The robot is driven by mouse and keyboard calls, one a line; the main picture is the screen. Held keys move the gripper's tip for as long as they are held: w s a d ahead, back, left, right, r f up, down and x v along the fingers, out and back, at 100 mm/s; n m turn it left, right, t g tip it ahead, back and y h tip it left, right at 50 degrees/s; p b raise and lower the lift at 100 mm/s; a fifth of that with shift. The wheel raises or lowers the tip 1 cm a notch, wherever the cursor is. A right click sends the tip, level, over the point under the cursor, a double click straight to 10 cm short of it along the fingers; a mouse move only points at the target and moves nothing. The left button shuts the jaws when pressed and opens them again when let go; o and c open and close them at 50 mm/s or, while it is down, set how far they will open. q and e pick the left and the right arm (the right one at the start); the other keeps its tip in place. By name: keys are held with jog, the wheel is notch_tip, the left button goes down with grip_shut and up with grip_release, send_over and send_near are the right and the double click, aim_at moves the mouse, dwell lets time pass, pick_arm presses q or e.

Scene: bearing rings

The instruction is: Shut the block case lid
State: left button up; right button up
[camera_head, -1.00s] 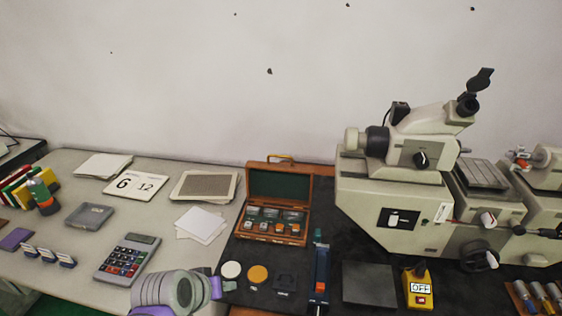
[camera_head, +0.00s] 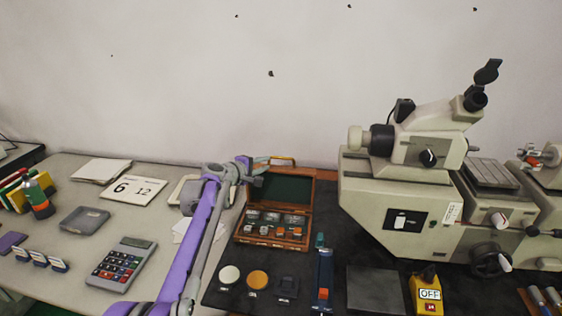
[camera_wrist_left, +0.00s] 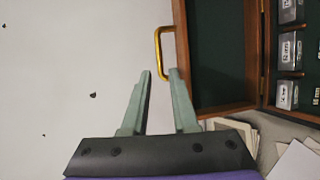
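The wooden block case (camera_head: 272,241) stands on the dark mat with its lid (camera_head: 281,189) raised at the back, green lining showing. Small metal blocks (camera_head: 271,230) sit in its base. A brass handle (camera_head: 283,160) is on the lid's top edge; it also shows in the left wrist view (camera_wrist_left: 157,48). My left gripper (camera_head: 262,164) is at the lid's upper left corner. In the left wrist view its two fingers (camera_wrist_left: 161,74) are apart and empty, with the handle just beyond and between the tips. My right gripper is out of view.
A large microscope-like machine (camera_head: 399,185) stands close to the right of the case. A blue tool (camera_head: 323,273) and several discs lie in front. A calculator (camera_head: 123,262), calendar card (camera_head: 135,188) and papers lie left. The wall is behind.

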aim_at(280, 158)
pick_arm(q)
jog(key=p+x, duration=0.3)
jog(key=x, duration=0.6)
jog(key=shift+r, duration=0.2)
jog(key=shift+p+x, duration=0.45)
jog(key=shift+x, duration=0.55)
jog(key=shift+f, duration=0.2)
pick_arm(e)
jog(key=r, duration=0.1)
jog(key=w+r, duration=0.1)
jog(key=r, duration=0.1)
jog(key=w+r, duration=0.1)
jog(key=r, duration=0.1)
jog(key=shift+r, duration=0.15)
pick_arm(q)
jog(key=shift+s, duration=0.1)
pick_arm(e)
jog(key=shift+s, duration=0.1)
pick_arm(q)
grip_shut()
